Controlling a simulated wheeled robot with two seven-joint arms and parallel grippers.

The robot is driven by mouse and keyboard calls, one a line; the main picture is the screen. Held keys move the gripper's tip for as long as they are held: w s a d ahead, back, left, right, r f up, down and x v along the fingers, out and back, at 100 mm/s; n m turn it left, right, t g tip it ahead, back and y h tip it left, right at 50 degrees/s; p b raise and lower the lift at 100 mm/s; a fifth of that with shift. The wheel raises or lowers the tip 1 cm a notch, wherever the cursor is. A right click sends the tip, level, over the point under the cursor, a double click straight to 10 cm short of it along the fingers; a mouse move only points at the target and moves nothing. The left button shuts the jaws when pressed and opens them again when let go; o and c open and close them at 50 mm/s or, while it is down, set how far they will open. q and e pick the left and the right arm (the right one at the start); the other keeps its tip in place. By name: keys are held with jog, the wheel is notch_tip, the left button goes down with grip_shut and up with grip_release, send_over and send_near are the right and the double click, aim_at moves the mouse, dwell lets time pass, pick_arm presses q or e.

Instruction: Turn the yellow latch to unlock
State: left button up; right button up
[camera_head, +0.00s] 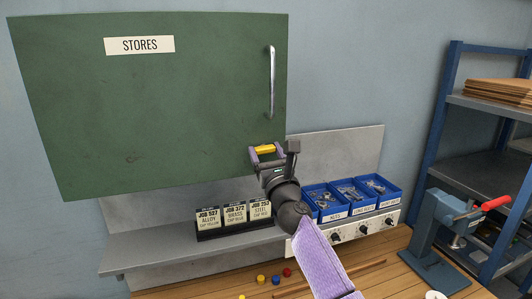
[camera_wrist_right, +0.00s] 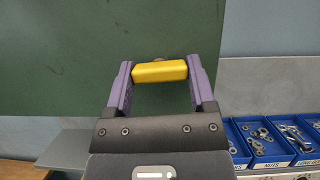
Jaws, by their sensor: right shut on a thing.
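The yellow latch (camera_head: 265,149) is on the lower right part of the green STORES cabinet door (camera_head: 150,100). In the right wrist view the latch (camera_wrist_right: 160,71) is a yellow bar lying nearly level, slightly tilted, between my fingers. My right gripper (camera_head: 266,152) is at the latch, its purple fingers shut on the bar's two ends; it also shows in the right wrist view (camera_wrist_right: 161,75). The latch's mount is mostly hidden behind the bar. My left gripper is in neither view.
A silver door handle (camera_head: 271,82) is above the latch. Below are a grey shelf (camera_head: 150,252), job cards (camera_head: 234,216) and blue bins (camera_head: 326,202) of hardware. A blue press with a red lever (camera_head: 496,203) stands at right. Small coloured caps (camera_head: 261,279) lie on the bench.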

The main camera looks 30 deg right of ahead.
jog(key=n+y, duration=0.1)
jog(key=n, duration=0.1)
jog(key=n+y, duration=0.1)
jog(key=n, duration=0.2)
jog(key=shift+d+n+y+p, duration=0.1)
jog(key=shift+n+y+p, duration=0.2)
jog(key=shift+p, duration=0.1)
jog(key=n+y, duration=0.1)
jog(key=n, duration=0.2)
jog(key=n+g+y, duration=0.1)
jog(key=n+y, duration=0.1)
jog(key=n, duration=0.2)
jog(key=shift+r, duration=0.1)
jog(key=n+y, duration=0.1)
jog(key=n, duration=0.1)
jog(key=n+g+p, duration=0.1)
jog(key=n, duration=0.1)
jog(key=shift+d+n+g+y, duration=0.1)
jog(key=shift+n+g+y, duration=0.2)
jog(key=shift+y, duration=0.1)
jog(key=shift+r+n+g+p, duration=0.1)
jog(key=shift+n+g+p, duration=0.6)
jog(key=shift+n, duration=1.4)
jog(key=o, duration=1.2)
jog(key=s+d+b, duration=0.1)
jog(key=s+b, duration=0.2)
jog(key=s, duration=0.7)
jog(key=shift+d, duration=0.25)
